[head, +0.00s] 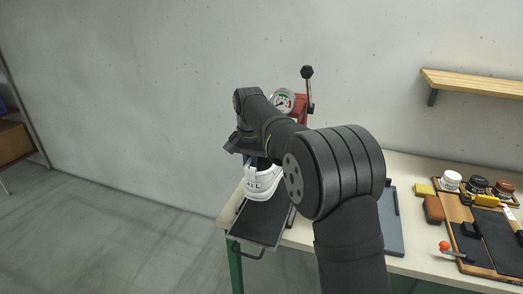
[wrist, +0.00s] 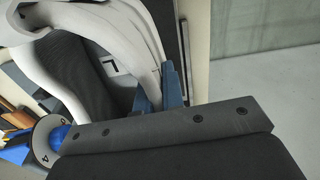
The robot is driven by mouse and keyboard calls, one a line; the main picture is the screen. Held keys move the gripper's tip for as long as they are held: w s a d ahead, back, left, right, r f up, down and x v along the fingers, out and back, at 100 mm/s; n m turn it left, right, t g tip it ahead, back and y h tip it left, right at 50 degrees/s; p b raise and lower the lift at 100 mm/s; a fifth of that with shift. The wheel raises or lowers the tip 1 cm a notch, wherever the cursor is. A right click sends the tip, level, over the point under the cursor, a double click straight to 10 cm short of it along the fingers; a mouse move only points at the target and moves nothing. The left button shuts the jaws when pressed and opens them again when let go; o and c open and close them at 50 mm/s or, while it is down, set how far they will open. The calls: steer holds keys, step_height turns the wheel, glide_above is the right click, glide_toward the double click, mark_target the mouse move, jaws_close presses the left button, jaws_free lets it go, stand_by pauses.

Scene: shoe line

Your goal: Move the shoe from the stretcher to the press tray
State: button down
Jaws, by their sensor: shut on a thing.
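My gripper (head: 258,161) is at the top of the shoe, mostly hidden by my own arm. In the wrist view the shoe (wrist: 150,38) fills the upper left, with its dark inside and an L mark showing. There the blue fingertips of my gripper (wrist: 160,92) are shut on the shoe's upper edge. I cannot make out the stretcher for sure.
A red press with a gauge (head: 284,101) and lever (head: 308,88) stands behind my arm. A dark grey slab (head: 394,228) lies right of my arm. Jars (head: 477,184), brushes and a wooden board (head: 459,212) fill the table's right side. A wooden shelf (head: 475,83) hangs above.

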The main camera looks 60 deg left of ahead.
steer(key=shift+f, duration=5.95)
steer(key=shift+f, duration=0.45)
steer(key=c, duration=1.5)
jaws_free()
steer(key=shift+f, duration=0.1)
step_height(320, 180, up, 18)
steer(key=shift+f, duration=0.25)
steer(key=shift+f, duration=0.1)
step_height(320, 180, down, 17)
steer(key=shift+f, duration=0.15)
